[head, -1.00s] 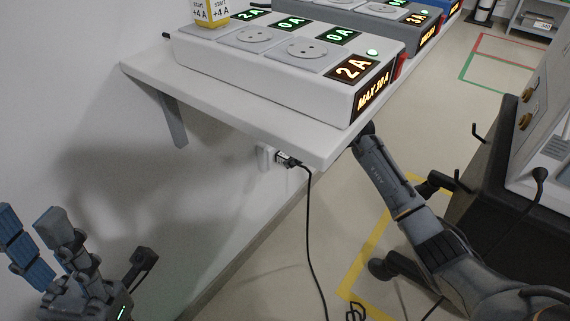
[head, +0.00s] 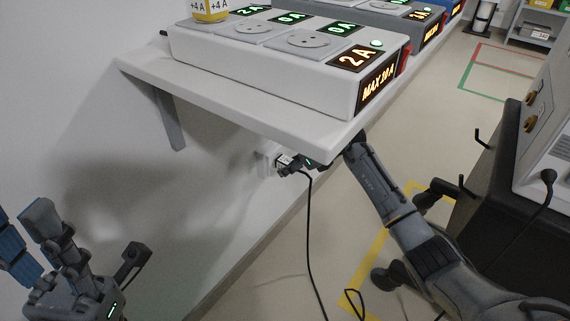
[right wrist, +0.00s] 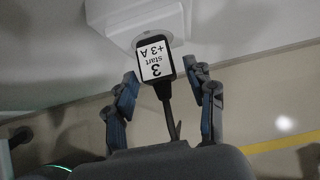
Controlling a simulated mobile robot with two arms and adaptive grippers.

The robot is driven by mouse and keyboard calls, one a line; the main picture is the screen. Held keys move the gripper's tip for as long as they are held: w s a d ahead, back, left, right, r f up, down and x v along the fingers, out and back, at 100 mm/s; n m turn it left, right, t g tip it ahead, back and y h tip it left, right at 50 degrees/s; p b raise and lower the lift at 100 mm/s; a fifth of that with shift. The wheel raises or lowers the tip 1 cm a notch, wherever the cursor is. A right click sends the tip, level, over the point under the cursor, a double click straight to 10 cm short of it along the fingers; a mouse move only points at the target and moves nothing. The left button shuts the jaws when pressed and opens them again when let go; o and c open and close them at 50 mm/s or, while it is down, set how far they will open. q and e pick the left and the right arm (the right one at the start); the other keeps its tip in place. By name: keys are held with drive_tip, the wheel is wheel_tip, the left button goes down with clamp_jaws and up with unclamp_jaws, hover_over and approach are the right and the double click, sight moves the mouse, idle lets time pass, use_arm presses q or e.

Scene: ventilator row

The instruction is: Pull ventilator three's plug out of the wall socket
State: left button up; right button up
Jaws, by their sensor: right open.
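Ventilator three's plug (right wrist: 155,58) is black with a white label reading "3 start +3 A". It sits in the white wall socket (right wrist: 135,17) under the shelf; the plug also shows in the head view (head: 285,162), its black cord hanging down. My right gripper (right wrist: 161,88) is open in the right wrist view, one finger on each side of the plug and cord, with gaps visible. In the head view my right gripper is mostly hidden beneath the shelf corner. My left gripper (head: 25,240) is at the lower left, fingers spread and empty, away from the plug.
A white shelf (head: 250,110) on a bracket overhangs the socket and carries a white power strip (head: 270,65) with glowing displays. A dark cart (head: 500,200) with a ventilator stands at the right. Floor shows between shelf and cart.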

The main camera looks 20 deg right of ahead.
clamp_jaws()
drive_tip(key=shift+s+f, duration=0.1)
idle(0.3)
drive_tip(key=shift+s+d+p, duration=0.8)
drive_tip(key=shift+s, duration=0.2)
drive_tip(key=shift+s+d+p, duration=0.75)
drive_tip(key=shift+s+d, duration=0.05)
drive_tip(key=shift+s, duration=0.2)
